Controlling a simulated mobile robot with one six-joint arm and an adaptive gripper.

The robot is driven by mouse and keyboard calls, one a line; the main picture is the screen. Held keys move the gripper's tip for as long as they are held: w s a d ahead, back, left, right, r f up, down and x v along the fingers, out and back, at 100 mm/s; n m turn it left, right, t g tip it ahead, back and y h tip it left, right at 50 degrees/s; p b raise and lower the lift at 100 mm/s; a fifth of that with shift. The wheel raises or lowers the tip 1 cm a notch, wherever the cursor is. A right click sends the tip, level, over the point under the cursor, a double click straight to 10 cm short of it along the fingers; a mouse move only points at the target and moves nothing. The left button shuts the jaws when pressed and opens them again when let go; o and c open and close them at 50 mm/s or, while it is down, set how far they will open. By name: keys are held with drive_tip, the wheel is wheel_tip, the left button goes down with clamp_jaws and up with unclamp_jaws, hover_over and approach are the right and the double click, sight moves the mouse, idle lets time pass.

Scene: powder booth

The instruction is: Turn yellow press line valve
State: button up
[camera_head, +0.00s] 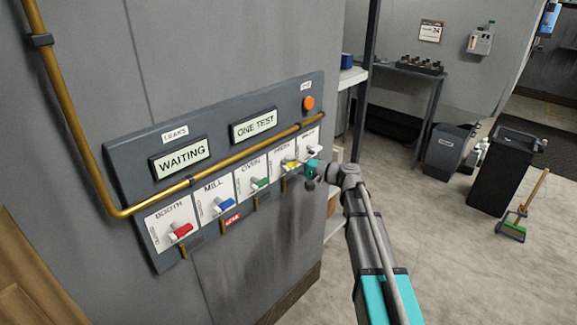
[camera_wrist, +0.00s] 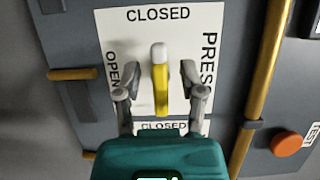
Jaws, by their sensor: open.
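The yellow press line valve lever (camera_wrist: 161,88) is in the middle of the wrist view, on a white plate (camera_wrist: 140,25) marked PRESS, CLOSED and OPEN. Its pale end is at the top and its yellow part runs down the picture. My gripper (camera_wrist: 160,93) is open, with one finger on each side of the lever and visible gaps between. In the head view, the yellow valve (camera_head: 291,165) is small on the panel, partly hidden by my gripper (camera_head: 305,166). I cannot tell there how near the fingertips are to the plate.
The grey panel (camera_head: 125,155) also holds red (camera_head: 181,231), blue (camera_head: 224,204) and green (camera_head: 260,183) valves. A red LEAK tag (camera_head: 232,219) is below the blue one. Displays read WAITING (camera_head: 181,158) and ONE TEST (camera_head: 253,126). A brass pipe (camera_head: 243,155) crosses the panel. An orange button (camera_head: 308,103) is above.

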clamp_jaws()
drive_tip(key=shift+a, duration=0.15)
